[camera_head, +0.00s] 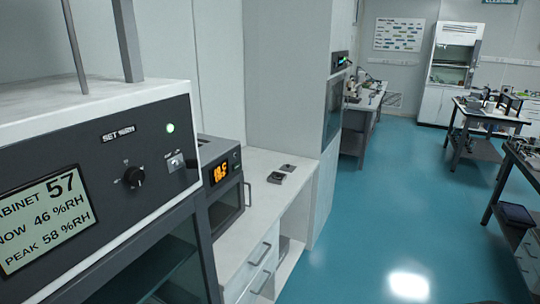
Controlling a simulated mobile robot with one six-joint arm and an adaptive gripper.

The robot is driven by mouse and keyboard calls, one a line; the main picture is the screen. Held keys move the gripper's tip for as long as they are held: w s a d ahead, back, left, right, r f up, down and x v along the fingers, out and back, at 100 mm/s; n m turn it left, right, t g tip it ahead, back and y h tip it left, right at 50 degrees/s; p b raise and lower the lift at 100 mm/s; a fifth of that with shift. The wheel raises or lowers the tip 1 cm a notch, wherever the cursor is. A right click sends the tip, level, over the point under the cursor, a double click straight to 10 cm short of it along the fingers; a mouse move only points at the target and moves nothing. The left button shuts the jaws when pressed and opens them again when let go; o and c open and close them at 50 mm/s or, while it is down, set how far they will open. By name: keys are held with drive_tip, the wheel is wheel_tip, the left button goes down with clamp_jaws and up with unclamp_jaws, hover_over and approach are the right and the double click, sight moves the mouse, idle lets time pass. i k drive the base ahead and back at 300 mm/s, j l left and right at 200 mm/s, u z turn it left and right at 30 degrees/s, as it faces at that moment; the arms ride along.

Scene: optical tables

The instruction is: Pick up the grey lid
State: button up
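Two small dark grey pieces lie on the white counter beside the small oven. The nearer one (276,177) looks like a low box or block, and the farther one (288,168) is flatter. They are too small to tell whether either is the grey lid. No other lid can be made out. My gripper is not in view.
A large humidity cabinet (90,140) fills the left foreground. A small oven with an orange display (220,174) stands between it and the bare counter (258,215). A tall white unit (290,80) is behind. Teal floor (400,200) is clear; optical tables (490,112) stand right.

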sight(288, 168)
drive_tip(key=i+l+z, duration=0.35)
drive_tip(key=i, duration=0.5)
drive_tip(key=i+z, duration=0.35)
drive_tip(key=i, duration=0.5)
drive_tip(key=i+u, duration=0.2)
drive_tip(key=i, duration=0.25)
drive_tip(key=i+l+u, duration=0.15)
drive_tip(key=i, duration=0.3)
drive_tip(key=i+l+u, duration=0.2)
drive_tip(key=i, duration=0.3)
drive_tip(key=i+l+u, duration=0.15)
drive_tip(key=i, duration=0.3)
drive_tip(key=i+u, duration=0.25)
drive_tip(key=u, duration=0.2)
drive_tip(key=i+u, duration=0.25)
drive_tip(key=u, duration=0.25)
drive_tip(key=i+u, duration=0.2)
drive_tip(key=u, duration=0.25)
